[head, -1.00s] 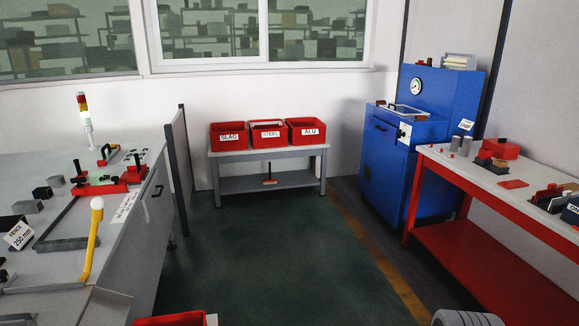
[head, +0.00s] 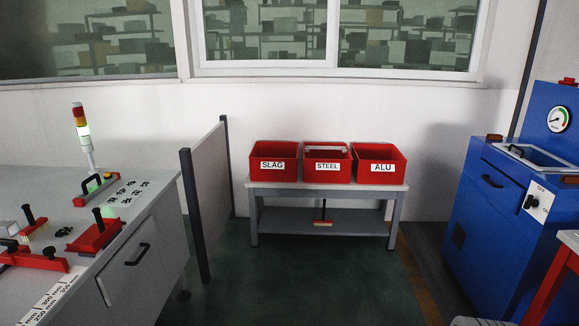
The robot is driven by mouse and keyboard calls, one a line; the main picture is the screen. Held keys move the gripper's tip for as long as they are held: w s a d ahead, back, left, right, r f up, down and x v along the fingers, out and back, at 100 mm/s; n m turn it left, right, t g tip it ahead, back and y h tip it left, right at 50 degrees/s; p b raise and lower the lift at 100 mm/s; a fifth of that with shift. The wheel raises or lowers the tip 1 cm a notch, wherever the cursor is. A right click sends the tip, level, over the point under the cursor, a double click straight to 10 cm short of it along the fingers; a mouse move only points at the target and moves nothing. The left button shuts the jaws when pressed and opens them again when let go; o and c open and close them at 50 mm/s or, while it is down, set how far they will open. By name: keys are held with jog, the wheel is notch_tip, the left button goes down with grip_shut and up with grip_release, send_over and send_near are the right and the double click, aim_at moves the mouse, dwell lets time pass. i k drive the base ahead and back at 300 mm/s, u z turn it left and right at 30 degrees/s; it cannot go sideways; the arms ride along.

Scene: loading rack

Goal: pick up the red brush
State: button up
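On the left bench, a small red piece with pale bristle-like rows and a black upright handle (head: 35,228) looks like a red brush. Beside it is a red block with a black handle (head: 97,235). A small brush-like thing with a dark upright handle and an orange-tan base (head: 323,222) is on the lower shelf under the bins. I cannot tell for certain which is the red brush. My gripper is not in view.
The grey bench (head: 150,190) stands left, with a signal light (head: 82,130) and a partition (head: 205,200) beside it. Red bins labelled SLAG (head: 273,165), STEEL (head: 327,166) and ALU (head: 381,170) top a rack. A blue machine (head: 500,215) stands right. The middle floor is clear.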

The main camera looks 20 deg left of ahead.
aim_at(35, 227)
jog(key=u, duration=0.5)
jog(key=i, duration=1.75)
jog(key=u, duration=1.9)
jog(key=i, duration=1.25)
jog(key=u, duration=0.75)
